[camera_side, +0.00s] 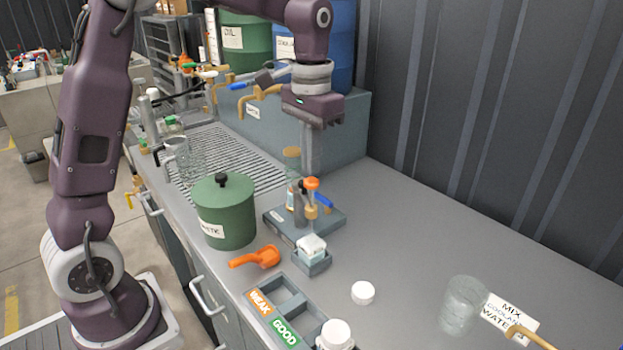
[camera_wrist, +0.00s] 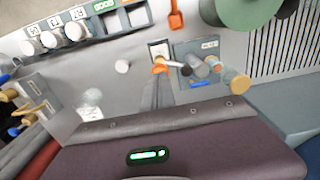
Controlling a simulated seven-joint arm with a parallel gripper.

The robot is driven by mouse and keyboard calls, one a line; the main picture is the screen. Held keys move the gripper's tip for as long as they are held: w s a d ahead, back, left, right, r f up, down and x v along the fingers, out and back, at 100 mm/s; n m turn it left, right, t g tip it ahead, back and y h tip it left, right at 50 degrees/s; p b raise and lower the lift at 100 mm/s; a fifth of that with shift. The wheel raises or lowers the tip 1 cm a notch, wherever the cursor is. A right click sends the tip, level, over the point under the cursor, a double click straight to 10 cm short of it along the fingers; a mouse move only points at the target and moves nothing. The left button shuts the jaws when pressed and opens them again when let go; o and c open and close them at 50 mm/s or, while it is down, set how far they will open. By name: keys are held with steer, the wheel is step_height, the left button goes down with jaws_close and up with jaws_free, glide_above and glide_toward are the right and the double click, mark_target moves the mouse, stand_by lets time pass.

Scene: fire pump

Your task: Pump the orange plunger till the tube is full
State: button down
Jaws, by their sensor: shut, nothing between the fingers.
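The orange plunger (camera_side: 312,183) tops a small pump on a grey base plate (camera_side: 333,219). The pump has a blue lever (camera_side: 323,201) and a tan fitting. My gripper (camera_side: 310,172) points straight down with its fingers shut and empty, just above the plunger top; I cannot tell whether they touch. In the wrist view, the plunger's orange (camera_wrist: 159,68) shows at the tips of my gripper (camera_wrist: 158,82), partly hidden by the fingers. A tan-topped upright (camera_side: 292,153) stands behind the plunger. I cannot make out the tube's fill level.
A green lidded waste pot (camera_side: 226,225) stands left of the pump. A small white-topped container (camera_side: 312,246) sits in front. An orange scoop (camera_side: 257,257), a grey sorting tray (camera_side: 290,300), a white cap (camera_side: 362,292) and a glass beaker (camera_side: 462,305) lie nearer. The counter's right side is mostly clear.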

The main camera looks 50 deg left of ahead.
mark_target(311, 180)
steer(key=shift+f, duration=2.9)
steer(key=shift+r, duration=2.95)
step_height(311, 180, up, 5)
steer(key=shift+r, duration=0.5)
